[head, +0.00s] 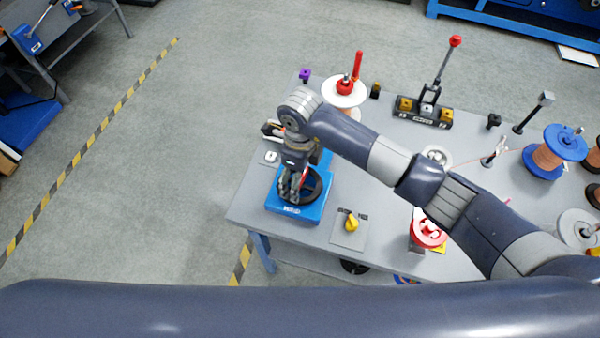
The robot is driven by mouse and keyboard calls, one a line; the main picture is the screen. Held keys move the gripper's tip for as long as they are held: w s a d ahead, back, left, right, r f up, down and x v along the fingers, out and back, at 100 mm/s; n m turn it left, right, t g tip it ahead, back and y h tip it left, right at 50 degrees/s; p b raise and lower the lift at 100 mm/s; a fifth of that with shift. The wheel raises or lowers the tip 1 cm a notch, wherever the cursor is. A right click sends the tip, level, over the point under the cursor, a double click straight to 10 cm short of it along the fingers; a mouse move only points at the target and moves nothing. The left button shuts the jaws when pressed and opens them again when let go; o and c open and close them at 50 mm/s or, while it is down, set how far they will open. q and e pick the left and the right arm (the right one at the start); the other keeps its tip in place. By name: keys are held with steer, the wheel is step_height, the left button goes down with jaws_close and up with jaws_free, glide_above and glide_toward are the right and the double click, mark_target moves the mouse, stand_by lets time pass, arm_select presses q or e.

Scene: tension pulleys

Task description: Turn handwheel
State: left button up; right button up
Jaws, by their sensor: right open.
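A dark handwheel (317,184) sits on a blue base (297,210) near the left end of the grey table. My right gripper (290,197) points down over the left part of the wheel, its fingers spread and open. The fingers overlap the wheel in the view; I cannot tell whether they touch its rim. The gripper and wrist hide part of the wheel and base. My left gripper does not show.
The grey table (380,215) also carries a yellow knob (351,221), a red pulley (427,234), a red-topped lever (455,42), a white-and-red spool (345,90) and a blue spool (565,143). My right arm crosses above the table. Open floor lies left.

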steer(key=shift+c, duration=1.1)
steer(key=c, duration=0.8)
steer(key=shift+f+m+b, duration=0.1)
steer(key=shift+m+b, duration=0.6)
steer(key=shift+b, duration=0.1)
steer(key=shift+c, duration=0.2)
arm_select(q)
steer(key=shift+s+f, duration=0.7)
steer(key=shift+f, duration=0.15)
arm_select(e)
steer(key=o, duration=1.1)
steer(key=shift+c, duration=0.2)
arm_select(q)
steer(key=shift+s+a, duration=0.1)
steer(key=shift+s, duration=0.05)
